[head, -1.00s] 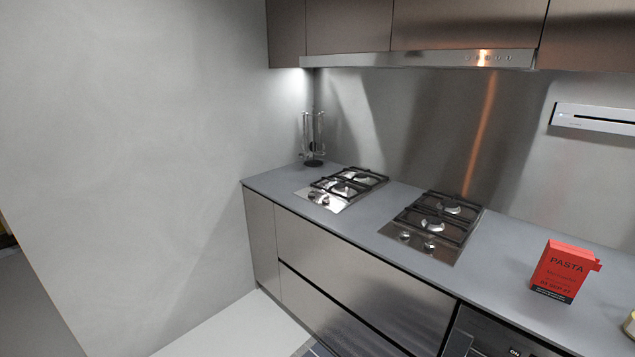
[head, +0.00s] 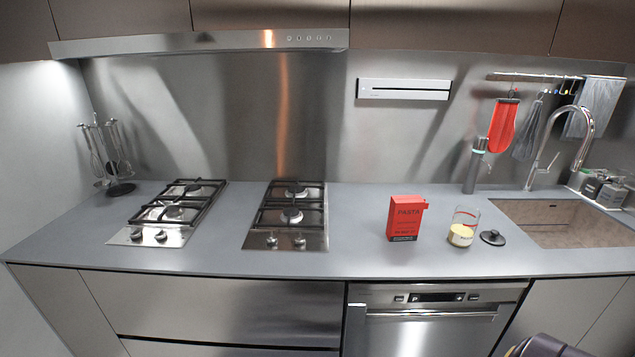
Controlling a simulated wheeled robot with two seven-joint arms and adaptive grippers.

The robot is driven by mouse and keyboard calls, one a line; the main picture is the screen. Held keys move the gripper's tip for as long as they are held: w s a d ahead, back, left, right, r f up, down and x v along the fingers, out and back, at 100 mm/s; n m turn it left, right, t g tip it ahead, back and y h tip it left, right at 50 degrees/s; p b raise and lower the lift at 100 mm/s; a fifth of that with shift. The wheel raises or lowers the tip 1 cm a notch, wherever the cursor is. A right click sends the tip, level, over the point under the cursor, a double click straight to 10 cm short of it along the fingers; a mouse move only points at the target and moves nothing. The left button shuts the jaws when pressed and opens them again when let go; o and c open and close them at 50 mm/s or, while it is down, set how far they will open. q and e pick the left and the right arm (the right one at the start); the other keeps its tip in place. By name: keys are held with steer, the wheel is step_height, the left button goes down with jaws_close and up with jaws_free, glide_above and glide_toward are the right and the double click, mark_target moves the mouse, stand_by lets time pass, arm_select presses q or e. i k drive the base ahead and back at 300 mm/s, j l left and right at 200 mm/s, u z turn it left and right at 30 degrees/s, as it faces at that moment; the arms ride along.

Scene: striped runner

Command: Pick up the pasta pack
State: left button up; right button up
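The pasta pack (head: 405,220) is a red box with dark lettering and a black band near its base. It stands upright on the grey countertop (head: 345,245), right of the hobs, in the head view. Nothing covers it and nothing holds it. Neither of my grippers is in view. A dark rounded piece, probably part of my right arm, shows at the bottom right edge, well below the counter.
A glass jar with yellowish contents (head: 462,228) and a dark lid (head: 492,237) stand right of the pack. Two gas hobs (head: 290,215) are to its left. A sink (head: 560,222) and tall faucet (head: 570,130) are at right. Counter in front of the pack is clear.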

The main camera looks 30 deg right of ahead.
mark_target(406, 213)
steer(key=i+j+z, duration=0.3)
steer(key=z, duration=0.15)
steer(key=i+j+z, duration=0.2)
steer(key=j+z, duration=0.25)
steer(key=i+j+z, duration=0.2)
steer(key=j, duration=0.2)
steer(key=j+z, duration=0.25)
steer(key=j, duration=0.2)
steer(key=i, duration=0.05)
